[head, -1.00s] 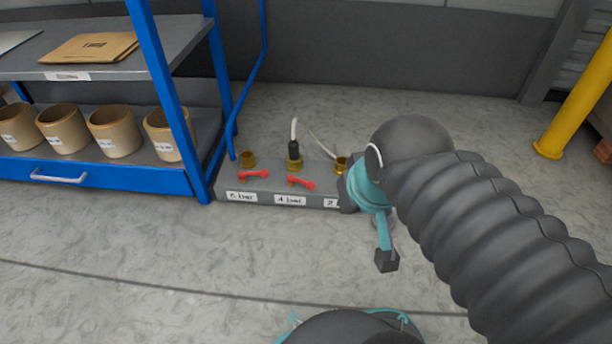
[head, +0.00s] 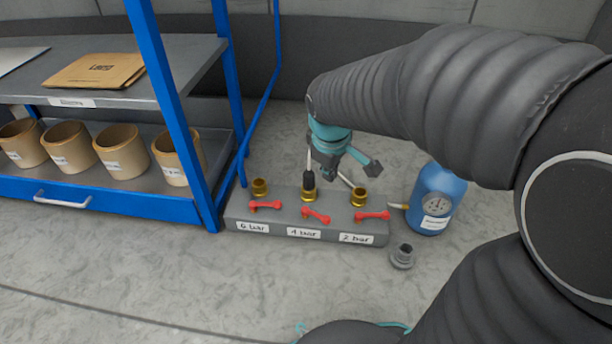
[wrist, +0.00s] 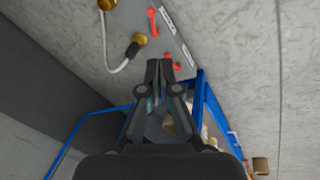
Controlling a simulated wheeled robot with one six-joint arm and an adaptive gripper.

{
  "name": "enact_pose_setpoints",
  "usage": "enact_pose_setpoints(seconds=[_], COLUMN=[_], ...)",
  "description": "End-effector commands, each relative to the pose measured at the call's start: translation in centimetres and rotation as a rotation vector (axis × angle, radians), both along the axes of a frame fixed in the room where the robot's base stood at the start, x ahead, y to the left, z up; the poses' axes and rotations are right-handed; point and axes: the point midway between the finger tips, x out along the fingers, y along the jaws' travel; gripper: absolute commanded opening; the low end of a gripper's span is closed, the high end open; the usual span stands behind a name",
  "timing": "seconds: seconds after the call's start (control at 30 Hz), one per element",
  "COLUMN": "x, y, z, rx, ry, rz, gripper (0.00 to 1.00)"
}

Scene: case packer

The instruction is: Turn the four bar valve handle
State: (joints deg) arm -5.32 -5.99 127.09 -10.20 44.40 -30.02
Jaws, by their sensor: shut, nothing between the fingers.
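The red 4 bar valve handle (head: 315,215) is the middle one on a low grey manifold block (head: 262,240). It slants a little against the 6 bar handle (head: 265,205) on its left and the 2 bar handle (head: 372,215) on its right. Behind it a black hose plug (head: 308,181) sits in the middle brass outlet. My gripper (head: 345,168) is above and behind the block, apart from the handles. In the wrist view its fingers (wrist: 164,66) are shut and empty; what looks like the 4 bar handle (wrist: 153,22) shows beyond them.
A blue pressure tank with a gauge (head: 437,200) stands right of the block, joined by a fitting. A small grey cup-like part (head: 402,256) lies on the floor before it. A blue shelf rack (head: 180,125) with tan pots stands close on the left.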

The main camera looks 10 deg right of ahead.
Motion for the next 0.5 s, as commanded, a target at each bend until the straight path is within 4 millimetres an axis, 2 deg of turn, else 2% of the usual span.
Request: enact_pose_setpoints(seconds=[0.03,0.2,0.37,0.5], x=[1.4,5.3,8.5,10.8], y=[0.3,1.1,2.0,3.0], z=[-1.2,-5.2,-9.8,-14.4], rx=[-0.023,-0.096,-0.156,-0.199], ry=[0.030,0.108,0.182,0.248], rz=[0.054,0.244,0.431,0.597], gripper=[0.00,0.00,0.00,0.00])
